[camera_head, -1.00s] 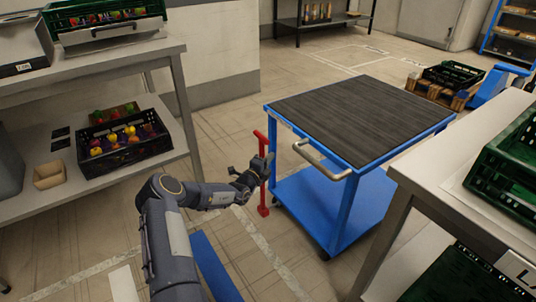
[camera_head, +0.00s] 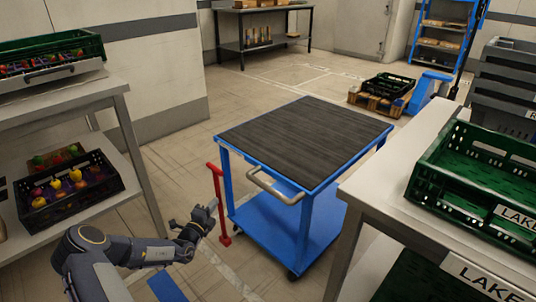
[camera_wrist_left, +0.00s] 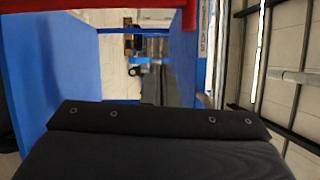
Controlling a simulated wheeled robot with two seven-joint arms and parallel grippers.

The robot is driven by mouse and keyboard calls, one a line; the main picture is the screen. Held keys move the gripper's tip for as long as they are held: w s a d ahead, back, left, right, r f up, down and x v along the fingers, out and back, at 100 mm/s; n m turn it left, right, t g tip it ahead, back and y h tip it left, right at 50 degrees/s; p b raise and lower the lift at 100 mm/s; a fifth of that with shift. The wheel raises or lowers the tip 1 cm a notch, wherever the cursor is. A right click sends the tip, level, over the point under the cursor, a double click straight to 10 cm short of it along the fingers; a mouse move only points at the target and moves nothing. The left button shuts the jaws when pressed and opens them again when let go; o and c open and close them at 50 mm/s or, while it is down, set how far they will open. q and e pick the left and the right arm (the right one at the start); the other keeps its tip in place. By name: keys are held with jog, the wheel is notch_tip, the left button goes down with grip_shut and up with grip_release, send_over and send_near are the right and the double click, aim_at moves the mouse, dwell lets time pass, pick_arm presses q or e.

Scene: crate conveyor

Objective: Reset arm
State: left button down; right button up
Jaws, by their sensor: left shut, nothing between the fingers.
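My left arm comes in from the lower left in the head view. My left gripper (camera_head: 205,215) is shut and empty, held in the air just left of the blue cart (camera_head: 285,220). A red upright post (camera_head: 218,205) stands right beside the gripper, in front of the cart's left side. In the left wrist view, dark parts of my own gripper fill the bottom, with blue panels and a red bar beyond. My right gripper is in neither view.
The cart has a dark, bare top and a grey handle (camera_head: 274,188). A left shelf holds a black crate of fruit (camera_head: 68,205). A table (camera_head: 400,160) at right bears a green crate (camera_head: 455,190). A low pallet with a crate (camera_head: 383,95) stands behind. Open floor lies between.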

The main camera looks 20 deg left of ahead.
pick_arm(q)
jog(key=s+d+r+m+g+h, duration=0.1)
jog(key=d+r+m+g+h, duration=0.2)
jog(key=d+r+m+h, duration=1.05)
jog(key=s+d+r+m+g, duration=0.4)
jog(key=s+d+m, duration=0.25)
jog(key=m, duration=0.25)
jog(key=s+d+r+m+g, duration=0.4)
jog(key=s+d+m, duration=0.1)
jog(key=d+m, duration=0.35)
jog(key=s+a+m+g+y, duration=0.2)
jog(key=s+m+y, duration=0.7)
jog(key=s+m, duration=1.35)
notch_tip(320, 180, up, 27)
jog(key=s+n+p, duration=0.1)
jog(key=s+p, duration=0.1)
jog(key=p, duration=2.6)
jog(key=shift+s+a+r, duration=0.15)
jog(key=shift+s+a, duration=0.1)
